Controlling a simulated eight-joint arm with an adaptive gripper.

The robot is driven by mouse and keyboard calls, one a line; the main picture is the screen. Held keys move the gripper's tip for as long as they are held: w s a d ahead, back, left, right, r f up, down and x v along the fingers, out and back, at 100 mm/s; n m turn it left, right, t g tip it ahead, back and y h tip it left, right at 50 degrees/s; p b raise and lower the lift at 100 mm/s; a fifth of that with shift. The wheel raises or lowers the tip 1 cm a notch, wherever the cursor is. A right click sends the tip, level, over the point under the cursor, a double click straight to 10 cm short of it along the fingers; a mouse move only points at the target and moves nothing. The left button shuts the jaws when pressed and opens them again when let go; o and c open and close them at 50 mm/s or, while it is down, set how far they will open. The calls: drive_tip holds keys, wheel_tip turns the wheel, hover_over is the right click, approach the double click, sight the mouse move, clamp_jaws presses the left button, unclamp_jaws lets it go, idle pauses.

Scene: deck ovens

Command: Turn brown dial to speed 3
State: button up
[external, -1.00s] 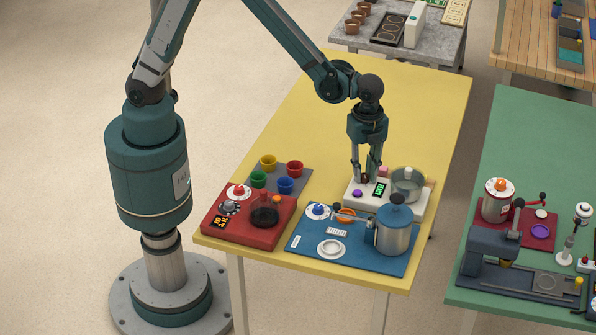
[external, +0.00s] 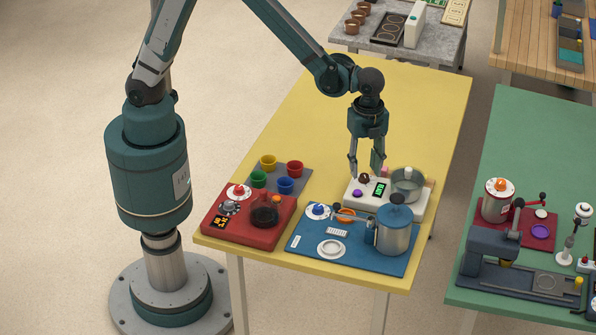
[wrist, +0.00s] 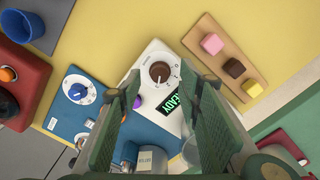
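The brown dial (wrist: 160,72) sits on the white station (wrist: 138,65), with small marks printed around it in the wrist view. A pale pointer line shows on its lower part; the speed numbers are too small to read. In the external view the dial (external: 364,180) is a small dark spot beside the green display (external: 380,189). In the wrist view the display reads READY (wrist: 185,105). My gripper (external: 365,176) is open and empty, fingers pointing down, one on each side of the dial and apart from it.
A purple button (wrist: 137,103) and a pot (external: 407,184) are on the white station. Behind it a wooden board (wrist: 225,55) holds pink, brown and yellow blocks. A blue station (external: 300,247) and red station (external: 220,225) stand nearby. The yellow table beyond is clear.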

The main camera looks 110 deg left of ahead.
sight(364, 175)
wheel_tip(364, 175, up, 10)
idle(0.5)
idle(0.5)
drive_tip(key=s+d+r+n+t, duration=0.1)
drive_tip(key=s+r+n+t, duration=0.1)
drive_tip(key=s+r, duration=0.45)
drive_tip(key=s+r+n+t, duration=0.1)
drive_tip(key=s+r+n, duration=0.25)
drive_tip(key=s, duration=0.65)
drive_tip(key=s+n+t, duration=0.4)
drive_tip(key=s, duration=1.1)
drive_tip(key=shift+s+d+n, duration=0.35)
drive_tip(key=shift+d, duration=0.05)
drive_tip(key=shift+r, duration=0.1)
drive_tip(key=shift+o, duration=0.5)
